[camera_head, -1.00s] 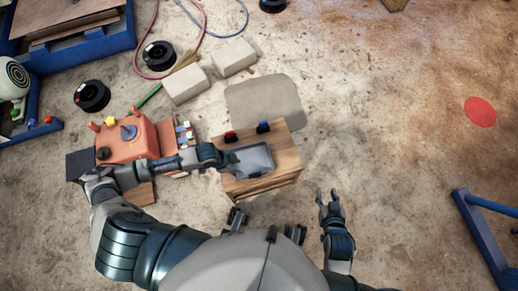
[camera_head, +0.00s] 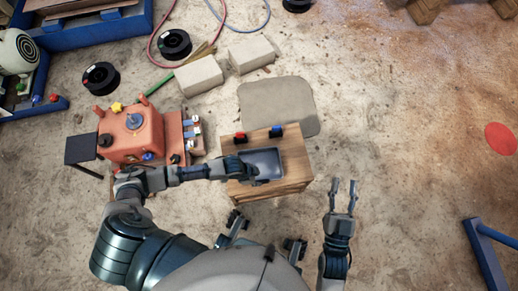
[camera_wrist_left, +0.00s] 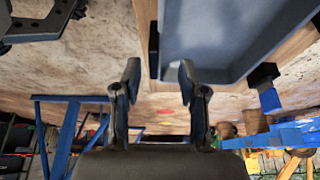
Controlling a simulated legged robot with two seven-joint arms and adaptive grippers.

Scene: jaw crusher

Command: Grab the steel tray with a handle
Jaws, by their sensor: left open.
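The steel tray (camera_head: 265,158) is a shallow grey rectangular pan lying on a wooden box (camera_head: 292,160). In the left wrist view the tray (camera_wrist_left: 235,35) fills the upper right, with its rim close to the fingers. I cannot make out its handle clearly. My left gripper (camera_head: 248,171) is over the tray's near left part. In its wrist view the left gripper (camera_wrist_left: 159,80) is open with nothing between its fingertips, and one finger overlaps the tray's edge. My right gripper (camera_head: 343,195) is open and empty, to the right of the box, over the floor.
A red switch (camera_head: 240,137) and a blue switch (camera_head: 276,131) stand on the box's far edge. Pale blocks (camera_head: 250,55) and a grey mat (camera_head: 280,105) lie beyond. The floor at right is mostly clear.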

